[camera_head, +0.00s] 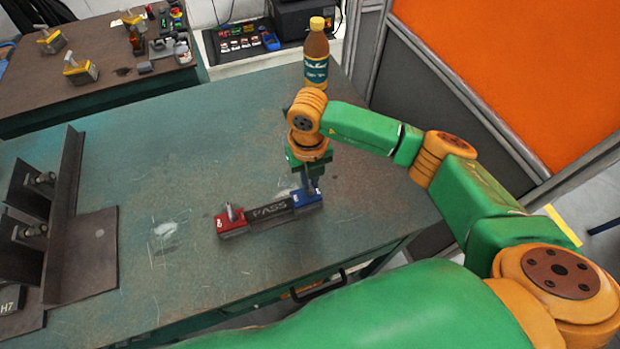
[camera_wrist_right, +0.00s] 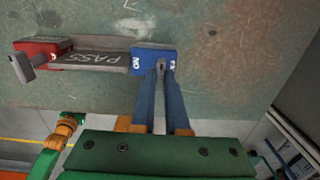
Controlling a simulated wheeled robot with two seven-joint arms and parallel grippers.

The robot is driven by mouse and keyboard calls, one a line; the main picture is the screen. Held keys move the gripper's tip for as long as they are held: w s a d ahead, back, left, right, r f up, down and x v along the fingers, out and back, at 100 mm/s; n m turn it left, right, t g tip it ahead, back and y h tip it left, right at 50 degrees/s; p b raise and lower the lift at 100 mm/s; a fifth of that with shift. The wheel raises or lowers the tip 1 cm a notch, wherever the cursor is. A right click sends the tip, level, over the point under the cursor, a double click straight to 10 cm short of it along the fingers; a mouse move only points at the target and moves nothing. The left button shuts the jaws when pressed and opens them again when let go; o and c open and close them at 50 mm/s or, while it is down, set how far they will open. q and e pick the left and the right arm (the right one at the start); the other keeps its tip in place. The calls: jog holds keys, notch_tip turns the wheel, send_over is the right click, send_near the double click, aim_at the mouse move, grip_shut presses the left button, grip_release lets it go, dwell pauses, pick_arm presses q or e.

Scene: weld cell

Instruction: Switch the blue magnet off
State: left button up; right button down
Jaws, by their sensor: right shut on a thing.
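The blue magnet (camera_head: 306,199) sits on the bench at the right end of a dark bar marked PASS (camera_head: 270,211). The red magnet (camera_head: 230,221), with its grey lever raised, sits at the bar's left end. My right gripper (camera_head: 310,184) comes down from above onto the blue magnet. In the right wrist view my right gripper (camera_wrist_right: 161,72) has its two fingers closed together at the top of the blue magnet (camera_wrist_right: 146,61), shut on its lever. The lever is mostly hidden between the fingertips. My left gripper is not in view.
A bottle (camera_head: 317,55) stands at the bench's back right corner. Dark steel angle plates with clamps (camera_head: 68,190) stand at the left. The bench middle is clear.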

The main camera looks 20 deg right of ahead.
aim_at(310, 184)
dwell(0.4)
jog(key=c, duration=0.9)
grip_release()
notch_tip(310, 184, up, 7)
jog(key=shift+a+r+b, duration=0.1)
jog(key=shift+b, duration=0.7)
